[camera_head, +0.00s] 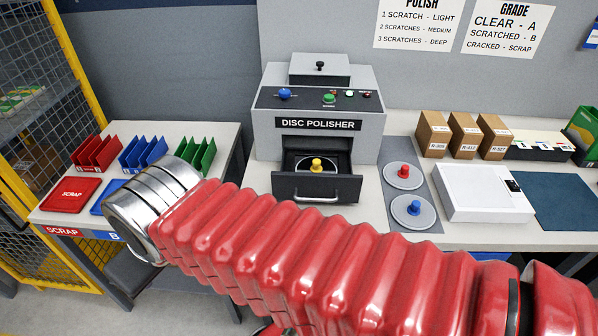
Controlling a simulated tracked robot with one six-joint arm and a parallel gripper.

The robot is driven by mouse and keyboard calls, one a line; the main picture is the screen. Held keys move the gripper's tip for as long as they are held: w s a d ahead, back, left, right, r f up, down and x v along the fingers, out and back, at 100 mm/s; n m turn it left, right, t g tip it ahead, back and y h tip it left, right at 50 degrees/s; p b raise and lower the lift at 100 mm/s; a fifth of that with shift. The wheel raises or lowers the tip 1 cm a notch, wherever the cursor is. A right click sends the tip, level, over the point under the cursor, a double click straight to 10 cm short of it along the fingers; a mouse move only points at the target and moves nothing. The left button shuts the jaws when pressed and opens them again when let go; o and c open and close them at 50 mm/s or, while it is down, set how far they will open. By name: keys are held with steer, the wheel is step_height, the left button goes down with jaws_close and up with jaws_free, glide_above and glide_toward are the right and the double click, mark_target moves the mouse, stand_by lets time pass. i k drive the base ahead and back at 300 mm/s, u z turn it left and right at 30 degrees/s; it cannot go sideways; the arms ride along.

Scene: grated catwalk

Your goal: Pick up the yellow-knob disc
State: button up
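The yellow-knob disc (316,166) lies in the open drawer (331,189) of the grey disc polisher (263,134). Its yellow knob points up and its silvery plate shows around it. My red-sleeved arm crosses the front of the view from lower right to left, ending in a silvery ringed wrist section at the left. My gripper's fingers do not show. The arm passes in front of the table edge, below the drawer, and does not cover the disc.
A red-knob disc (403,173) and a blue-knob disc (415,211) lie on a grey mat (397,151) right of the polisher. A white box (484,192) and brown boxes (432,135) stand farther right. Red, blue and green racks (95,153) stand left.

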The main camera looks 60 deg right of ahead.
mark_target(318, 164)
steer(key=u, duration=0.15)
steer(key=k, duration=1.95)
steer(key=z, duration=0.45)
steer(key=i, duration=1)
steer(key=z, duration=0.05)
